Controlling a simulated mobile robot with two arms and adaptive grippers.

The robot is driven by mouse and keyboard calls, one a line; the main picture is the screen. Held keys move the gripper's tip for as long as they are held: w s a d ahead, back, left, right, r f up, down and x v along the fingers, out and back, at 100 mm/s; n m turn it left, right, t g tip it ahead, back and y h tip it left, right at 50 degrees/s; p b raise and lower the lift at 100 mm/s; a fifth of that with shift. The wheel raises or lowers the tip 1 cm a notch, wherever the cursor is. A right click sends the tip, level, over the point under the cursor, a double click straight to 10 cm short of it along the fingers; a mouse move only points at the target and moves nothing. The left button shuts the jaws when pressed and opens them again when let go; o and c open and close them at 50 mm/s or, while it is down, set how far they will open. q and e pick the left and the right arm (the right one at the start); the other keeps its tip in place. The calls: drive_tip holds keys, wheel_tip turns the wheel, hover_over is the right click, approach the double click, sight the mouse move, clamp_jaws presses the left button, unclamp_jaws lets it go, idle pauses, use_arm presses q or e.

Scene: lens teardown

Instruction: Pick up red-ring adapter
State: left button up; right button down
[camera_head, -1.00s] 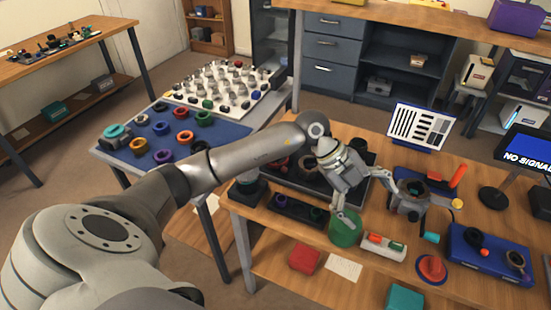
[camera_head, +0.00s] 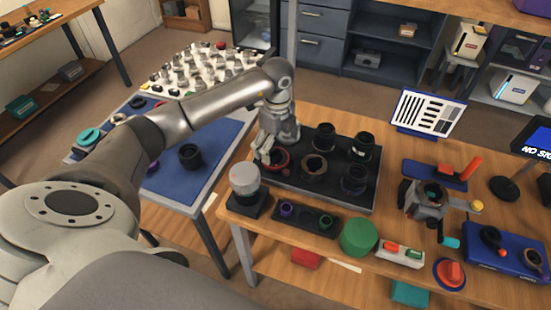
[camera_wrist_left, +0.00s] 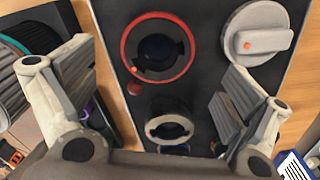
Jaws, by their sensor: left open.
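The red-ring adapter (camera_head: 279,168) sits at the left side of the black tray (camera_head: 330,196), partly hidden by my left gripper (camera_head: 272,150) in the head view. In the left wrist view the red-ring adapter (camera_wrist_left: 127,48) is a red circle around a dark centre, lying flat on the tray. My right gripper is not in view.
Several dark lens adapters, including a brown-ringed one (camera_head: 314,166), stand on the same tray. A grey knob-like disc (camera_wrist_left: 270,22) is beside the red ring. A blue-topped table (camera_head: 205,180) is left.

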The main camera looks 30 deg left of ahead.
sight(275, 160)
use_arm(q)
drive_tip(key=f, duration=0.2)
drive_tip(key=f+p, duration=0.1)
drive_tip(key=f, duration=0.1)
drive_tip(key=shift+s+a+f, duration=0.1)
drive_tip(key=shift+s+f, duration=0.05)
drive_tip(key=shift+s, duration=0.05)
drive_tip(key=shift+f, duration=0.5)
drive_tip(key=shift+w, duration=0.1)
drive_tip(key=c, duration=1.2)
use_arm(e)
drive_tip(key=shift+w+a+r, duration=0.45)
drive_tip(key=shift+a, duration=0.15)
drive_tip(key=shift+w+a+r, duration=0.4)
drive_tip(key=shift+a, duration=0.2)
